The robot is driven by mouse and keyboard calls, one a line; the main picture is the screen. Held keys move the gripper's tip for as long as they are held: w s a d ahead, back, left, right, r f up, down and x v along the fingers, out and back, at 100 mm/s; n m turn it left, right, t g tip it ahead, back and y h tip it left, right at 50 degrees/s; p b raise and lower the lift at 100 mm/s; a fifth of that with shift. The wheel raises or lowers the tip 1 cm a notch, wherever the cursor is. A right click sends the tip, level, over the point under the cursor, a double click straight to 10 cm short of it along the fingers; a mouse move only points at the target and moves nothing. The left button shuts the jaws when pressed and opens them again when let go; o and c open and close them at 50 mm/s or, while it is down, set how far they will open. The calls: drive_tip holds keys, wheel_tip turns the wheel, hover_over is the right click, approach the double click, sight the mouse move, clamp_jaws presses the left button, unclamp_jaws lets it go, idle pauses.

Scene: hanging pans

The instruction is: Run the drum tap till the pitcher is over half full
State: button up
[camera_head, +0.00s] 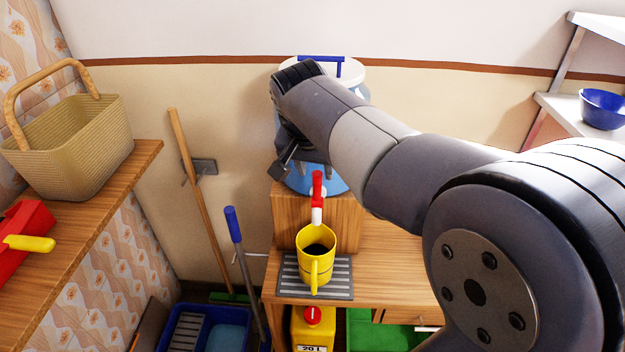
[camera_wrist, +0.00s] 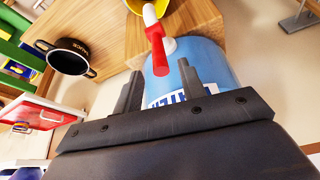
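The blue drum (camera_head: 330,180) with a white lid stands on a wooden block, largely hidden behind my arm. Its tap (camera_head: 317,205) has a white spout and a red lever. The yellow pitcher (camera_head: 316,240) stands upright on a grey grate below the tap; its inside looks dark and I cannot tell the water level. My gripper (camera_head: 288,160) is above the tap, close to the drum. In the wrist view, the fingers of my gripper (camera_wrist: 160,82) are apart and empty, with the red lever (camera_wrist: 158,56) just beyond the fingertips, seemingly not touched. No water stream is visible.
A wicker basket (camera_head: 75,145) and a red thing with a yellow handle (camera_head: 25,240) stand on the left shelf. A broom (camera_head: 195,190) leans on the wall. A yellow canister (camera_head: 312,330) is under the counter. A dark pan (camera_wrist: 68,60) shows in the wrist view.

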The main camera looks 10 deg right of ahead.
sight(318, 184)
drive_tip(key=x, duration=0.7)
drive_tip(key=shift+f, duration=0.1)
drive_tip(key=shift+c, duration=0.5)
clamp_jaws()
